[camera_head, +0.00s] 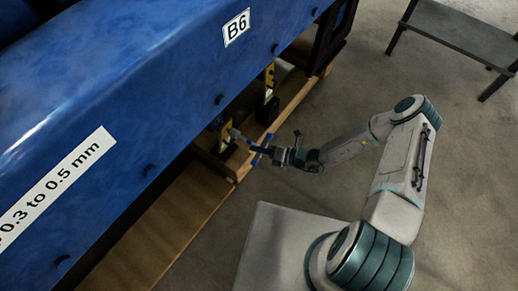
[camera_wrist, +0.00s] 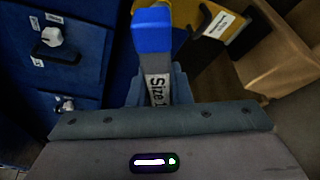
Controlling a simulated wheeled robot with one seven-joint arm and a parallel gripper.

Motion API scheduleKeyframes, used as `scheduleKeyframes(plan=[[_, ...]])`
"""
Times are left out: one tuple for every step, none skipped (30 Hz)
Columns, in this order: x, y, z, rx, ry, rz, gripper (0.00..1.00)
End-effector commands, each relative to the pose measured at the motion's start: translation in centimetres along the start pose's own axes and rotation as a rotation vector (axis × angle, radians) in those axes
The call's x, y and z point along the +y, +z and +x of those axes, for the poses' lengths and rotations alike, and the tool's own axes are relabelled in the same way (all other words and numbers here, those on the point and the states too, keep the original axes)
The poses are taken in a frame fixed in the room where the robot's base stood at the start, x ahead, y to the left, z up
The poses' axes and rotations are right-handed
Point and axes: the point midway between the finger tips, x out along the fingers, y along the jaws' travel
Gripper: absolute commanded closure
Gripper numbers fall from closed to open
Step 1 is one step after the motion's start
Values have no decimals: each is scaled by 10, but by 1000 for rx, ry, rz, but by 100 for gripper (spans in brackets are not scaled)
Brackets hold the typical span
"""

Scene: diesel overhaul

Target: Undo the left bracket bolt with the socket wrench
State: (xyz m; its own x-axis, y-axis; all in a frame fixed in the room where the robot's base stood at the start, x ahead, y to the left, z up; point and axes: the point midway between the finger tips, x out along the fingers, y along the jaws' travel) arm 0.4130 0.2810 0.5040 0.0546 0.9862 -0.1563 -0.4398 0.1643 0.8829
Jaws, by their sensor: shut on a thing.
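My gripper (camera_head: 280,157) is shut on the socket wrench, near the low opening under the blue housing. The wrench (camera_head: 243,138) has a light grey end and blue parts, and it points left from my gripper toward the opening. In the wrist view the wrench (camera_wrist: 158,90) stands between the two fingers, with a blue part at the top and a partly covered "Size" label. A yellow bracket (camera_head: 226,129) is just behind the wrench's far end; I cannot tell whether they touch. The left bracket bolt cannot be made out.
The blue housing (camera_head: 150,80) overhangs the work area. Another yellow bracket (camera_head: 269,74) is farther back. A wooden ledge (camera_head: 290,108) edges the opening. A dark bench (camera_head: 465,35) stands back right. The wrist view shows a blue panel (camera_wrist: 85,75) with a pale knob (camera_wrist: 52,36).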

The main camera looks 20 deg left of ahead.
Motion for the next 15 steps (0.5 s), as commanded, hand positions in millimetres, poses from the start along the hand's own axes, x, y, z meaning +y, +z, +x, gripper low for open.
scheduleKeyframes(plan=[[2, 1, 1, -2, 5, -2, 100], [2, 1, 1, -2, 5, -2, 100], [2, 1, 1, -2, 5, -2, 100], [2, 1, 1, -2, 5, -2, 100], [2, 1, 1, -2, 5, -2, 100], [2, 1, 1, -2, 5, -2, 100], [2, 1, 1, -2, 5, -2, 100], [2, 1, 1, -2, 5, -2, 100], [1, 0, 1, -3, 6, -2, 100], [1, 0, 1, -5, 7, -2, 100], [0, -1, 1, -8, 8, -2, 100], [-1, -2, 2, -13, 10, -3, 100], [-2, -2, 2, -18, 12, -3, 100], [-3, -3, 2, -23, 15, -3, 100], [-4, -4, 2, -30, 18, -4, 100]])
